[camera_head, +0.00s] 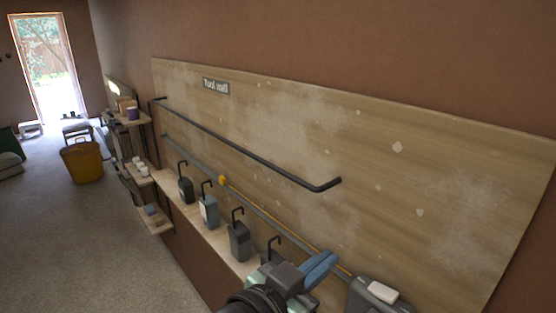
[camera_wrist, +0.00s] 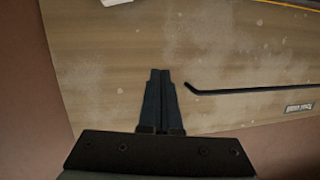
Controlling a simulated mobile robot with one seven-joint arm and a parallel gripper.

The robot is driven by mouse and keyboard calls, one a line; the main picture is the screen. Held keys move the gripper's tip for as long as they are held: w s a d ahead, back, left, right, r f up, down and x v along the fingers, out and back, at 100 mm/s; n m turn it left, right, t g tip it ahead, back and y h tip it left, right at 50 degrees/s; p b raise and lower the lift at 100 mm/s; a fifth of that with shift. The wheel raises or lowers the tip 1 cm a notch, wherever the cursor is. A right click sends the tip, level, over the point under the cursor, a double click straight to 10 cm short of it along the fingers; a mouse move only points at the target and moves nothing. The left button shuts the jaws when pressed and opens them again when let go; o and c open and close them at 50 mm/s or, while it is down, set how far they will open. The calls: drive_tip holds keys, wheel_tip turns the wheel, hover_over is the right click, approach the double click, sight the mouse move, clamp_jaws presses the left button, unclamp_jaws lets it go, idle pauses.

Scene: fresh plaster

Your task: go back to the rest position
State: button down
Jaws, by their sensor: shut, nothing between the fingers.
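My gripper (camera_head: 322,268) is in the lower right of the head view, in front of the wooden tool wall panel (camera_head: 400,200). Its blue fingers are together and hold nothing. In the wrist view, my gripper (camera_wrist: 160,75) shows its two dark fingers side by side, shut, over the panel (camera_wrist: 110,60). I cannot tell how far the fingertips are from the panel.
Several grey hooked blocks (camera_head: 240,240) stand on the ledge below. A grey box (camera_head: 372,298) is right of my gripper. A yellow bin (camera_head: 82,162) stands on open floor at left.

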wheel_tip(320, 180, up, 12)
drive_tip(key=w+a+n+t+y, duration=0.2)
drive_tip(key=a+n+t+y, duration=0.1)
drive_tip(key=t, duration=0.3)
drive_tip(key=s+a+r+n+t+y, duration=0.2)
drive_tip(key=s+r+t, duration=0.3)
drive_tip(key=r, duration=0.6)
drive_tip(key=s+a+r+n+t+y, duration=0.3)
drive_tip(key=s+r, duration=0.4)
drive_tip(key=r, duration=0.3)
drive_tip(key=shift+s+r+n+t+y, duration=0.15)
drive_tip(key=shift+r+n+t+y, duration=0.25)
drive_tip(key=shift+n+t+y, duration=0.6)
